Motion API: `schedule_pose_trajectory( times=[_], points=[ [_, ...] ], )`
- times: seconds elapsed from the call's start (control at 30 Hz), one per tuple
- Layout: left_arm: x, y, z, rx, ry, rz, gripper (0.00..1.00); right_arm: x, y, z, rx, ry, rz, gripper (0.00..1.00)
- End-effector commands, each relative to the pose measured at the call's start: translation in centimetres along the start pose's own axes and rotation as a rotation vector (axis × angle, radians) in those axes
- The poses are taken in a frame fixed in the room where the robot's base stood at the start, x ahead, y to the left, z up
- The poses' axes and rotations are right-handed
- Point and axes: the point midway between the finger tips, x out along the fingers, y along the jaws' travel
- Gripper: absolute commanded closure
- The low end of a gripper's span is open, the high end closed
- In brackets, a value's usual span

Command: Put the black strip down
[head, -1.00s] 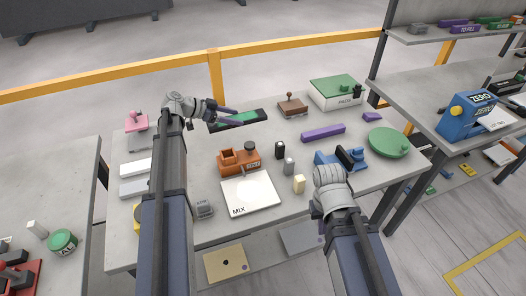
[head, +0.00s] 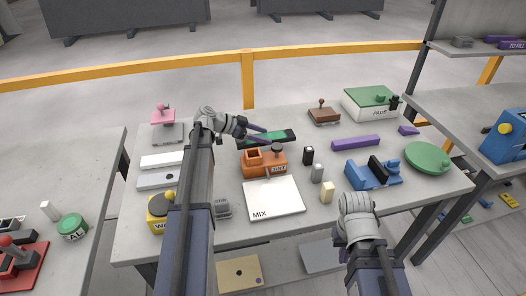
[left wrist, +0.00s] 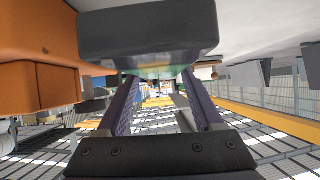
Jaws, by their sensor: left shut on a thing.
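The black strip (head: 282,137) has a green patch on its top and is at the back middle of the grey table in the head view, behind the orange box. My left gripper (head: 266,134) reaches it from the left, with its purple fingers shut on it. In the left wrist view, the strip (left wrist: 148,32) is a large dark block across the ends of the fingers (left wrist: 158,85). I cannot tell whether its underside touches the table. My right arm shows at the front right, but its gripper fingers are hidden.
The orange box (head: 264,164) with a dark knob stands close in front of the strip. The white MIX board (head: 274,198) lies nearer. A brown stamp (head: 323,115) and a purple bar (head: 356,142) are to the right. Bare table (head: 225,158) shows left of the orange box.

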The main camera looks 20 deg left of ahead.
Motion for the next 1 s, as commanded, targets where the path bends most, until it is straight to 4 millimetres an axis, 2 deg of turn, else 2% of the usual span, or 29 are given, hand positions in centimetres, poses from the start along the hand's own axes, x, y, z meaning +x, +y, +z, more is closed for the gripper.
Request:
schedule_pose_trajectory(
  times=[0.27, 0.53, 0.97, 1.0],
  points=[
    [0.5, 0.0, 0.7, 0.0, 0.002, 0.0, 1.0, 0.9, -0.1, -0.1, 0.0, 0.0, 0.0, 1.0],
    [2.0, 0.1, 3.4, 0.0, 0.002, 0.0, 1.0, 4.0, -0.4, -0.2, -0.001, 0.0, 0.0, 1.0],
    [2.2, 0.1, 3.7, 0.0, 0.002, 0.0, 1.0, 4.3, -0.4, -0.2, -0.001, 0.0, 0.0, 1.0],
    [2.1, 0.1, 3.7, 0.0, 0.0, 0.0, 0.3, 4.2, -0.4, -0.2, -0.001, 0.0, 0.0, 1.0]
  ],
)
